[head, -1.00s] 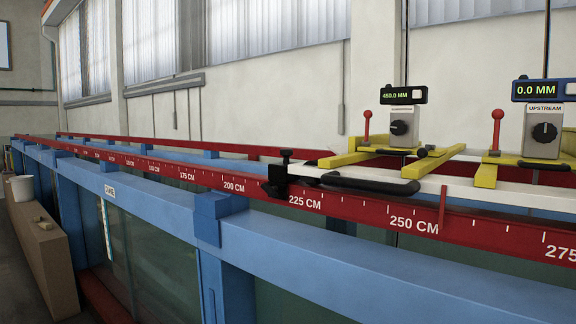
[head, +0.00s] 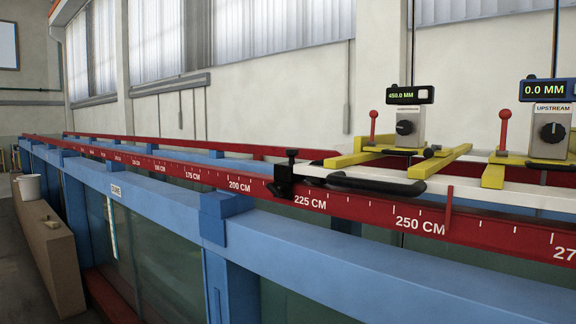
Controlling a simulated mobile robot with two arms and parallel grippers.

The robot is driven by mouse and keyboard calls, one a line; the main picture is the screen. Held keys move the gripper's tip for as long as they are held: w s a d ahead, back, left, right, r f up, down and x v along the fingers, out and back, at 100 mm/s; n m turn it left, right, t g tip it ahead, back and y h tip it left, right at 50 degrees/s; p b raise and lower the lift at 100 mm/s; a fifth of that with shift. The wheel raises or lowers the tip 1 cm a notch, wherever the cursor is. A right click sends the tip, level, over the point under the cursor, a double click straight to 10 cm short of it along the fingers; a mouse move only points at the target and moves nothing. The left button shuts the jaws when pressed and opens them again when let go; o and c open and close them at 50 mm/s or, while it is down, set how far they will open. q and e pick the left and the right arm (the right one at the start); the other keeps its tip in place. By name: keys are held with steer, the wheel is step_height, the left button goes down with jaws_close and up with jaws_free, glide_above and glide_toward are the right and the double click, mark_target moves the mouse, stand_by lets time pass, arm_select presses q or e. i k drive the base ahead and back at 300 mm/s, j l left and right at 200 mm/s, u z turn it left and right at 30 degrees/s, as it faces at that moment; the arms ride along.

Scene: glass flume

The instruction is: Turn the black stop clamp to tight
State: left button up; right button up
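The black stop clamp (head: 284,181) sits on the red scale rail (head: 330,203) of the flume, just left of the 225 CM mark. A small black knob on a short post (head: 292,154) stands up from its top. I cannot tell from this view whether it is tight or loose. A black handle (head: 375,184) lies just right of the clamp, along the front of the white carriage. Neither of my grippers is in view.
Two yellow-framed gauges, reading 450.0 MM (head: 400,96) and 0.0 MM (head: 545,90), stand on the white carriage (head: 500,196). The blue flume frame (head: 330,258) runs along the front. A brown box (head: 48,250) with a white bucket (head: 29,188) stands at left.

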mark_target(276, 190)
steer(key=i+j+z, duration=0.1)
steer(key=z, duration=1.1)
steer(key=j+z, duration=0.25)
steer(key=j, duration=0.2)
steer(key=j+z, duration=0.25)
steer(key=j, duration=0.2)
steer(key=j+z, duration=0.25)
steer(key=j, duration=0.2)
steer(key=k+j+z, duration=0.25)
steer(key=j, duration=0.15)
steer(key=j+z, duration=0.25)
steer(key=j, duration=0.15)
steer(key=k, duration=0.05)
